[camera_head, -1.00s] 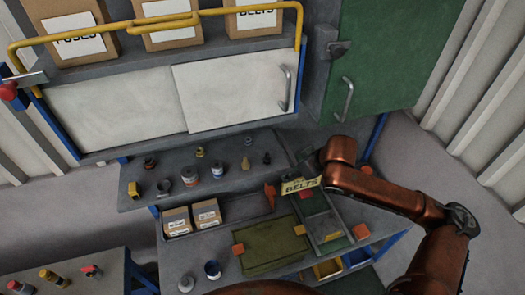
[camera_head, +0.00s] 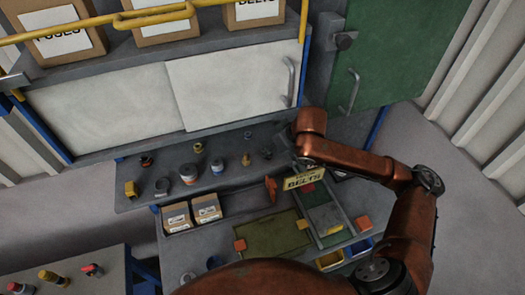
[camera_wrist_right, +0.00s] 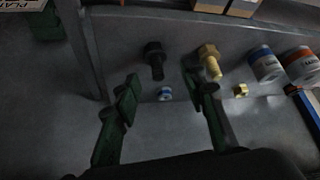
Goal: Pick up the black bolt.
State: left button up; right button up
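The black bolt (camera_head: 266,153) stands upright on the grey upper shelf, right of a brass bolt (camera_head: 246,159). In the right wrist view the black bolt (camera_wrist_right: 154,60) is beyond the fingertips, toward the gap between them, with the brass bolt (camera_wrist_right: 209,60) to its right. My right gripper (camera_wrist_right: 160,95) is open and empty, and touches neither bolt. In the head view my right gripper (camera_head: 285,142) is just right of the black bolt, dark and hard to make out. My left gripper is not in view.
A brass nut (camera_wrist_right: 240,90) and cans (camera_wrist_right: 265,65) stand to the right. White cabinet doors (camera_head: 235,85) rise behind the shelf.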

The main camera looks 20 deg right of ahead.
jog(key=x, duration=0.4)
jog(key=shift+w+d+r, duration=0.15)
jog(key=shift+w+d, duration=0.05)
jog(key=shift+d, duration=0.05)
jog(key=shift+s+r, duration=0.25)
jog(key=shift+s, duration=0.25)
jog(key=shift+w+a+f, duration=0.15)
jog(key=shift+w, duration=0.25)
jog(key=c, duration=0.5)
jog(key=shift+s, duration=0.3)
grip_shut()
jog(key=shift+w, duration=0.1)
